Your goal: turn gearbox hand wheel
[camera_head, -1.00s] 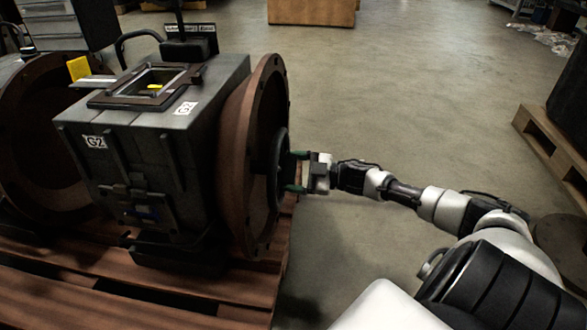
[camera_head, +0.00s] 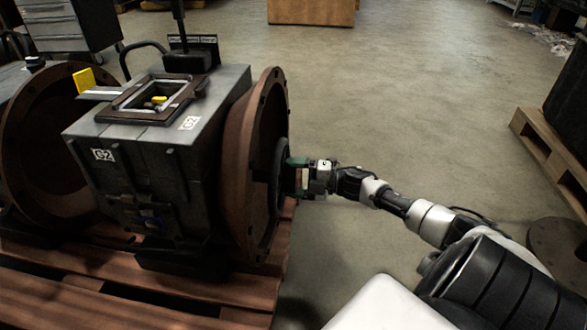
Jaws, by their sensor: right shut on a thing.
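The gearbox (camera_head: 150,170) is a dark grey block marked G2, with a square opening on top and a large rust-brown flange (camera_head: 238,170) on its right side. The dark hand wheel (camera_head: 279,183) sits on the outer face of that flange and shows nearly edge-on. My right gripper (camera_head: 292,177) comes in from the right, with green on its fingers. It is shut on the hand wheel at its near right side. The fingertips are partly hidden against the wheel. My left gripper is not in view.
The gearbox stands on a reddish wooden pallet (camera_head: 75,300). Another rusty round flange (camera_head: 50,130) is at its left. A wooden pallet (camera_head: 550,150) and a round brown disc (camera_head: 560,250) lie at the right. The floor between is clear.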

